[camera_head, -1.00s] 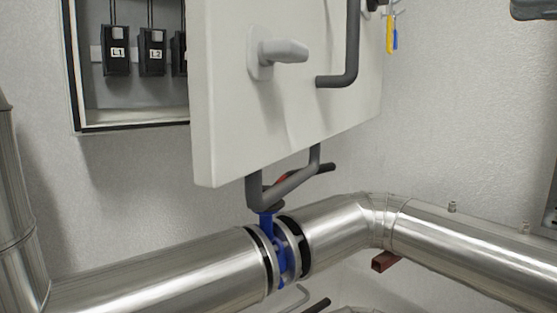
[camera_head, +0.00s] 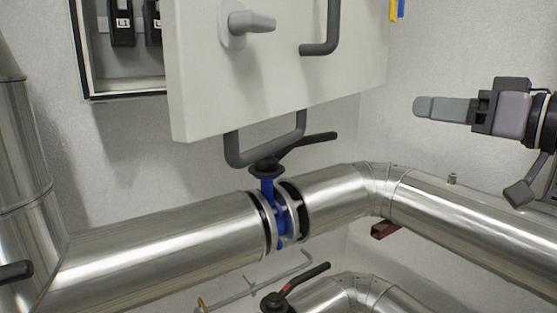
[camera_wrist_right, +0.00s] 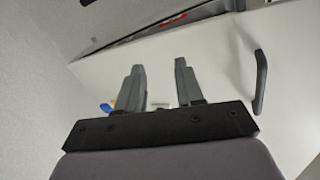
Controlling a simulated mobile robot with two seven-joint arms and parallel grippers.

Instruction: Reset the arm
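My right gripper (camera_head: 425,106) is at the right of the head view, pointing left, with the wall behind it and nothing in its grip. In the right wrist view its two fingers (camera_wrist_right: 160,66) stand apart with a gap between them. It is clear of the open cabinet door (camera_head: 280,75), which fills the upper middle of the head view.
The cabinet (camera_head: 120,55) with black switches stands upper left. A blue valve (camera_head: 270,190) with a black handle joins shiny pipes (camera_head: 165,245) below the door. A lower valve with a red-marked handle (camera_head: 307,278) is beneath. Wall space left of my right gripper is free.

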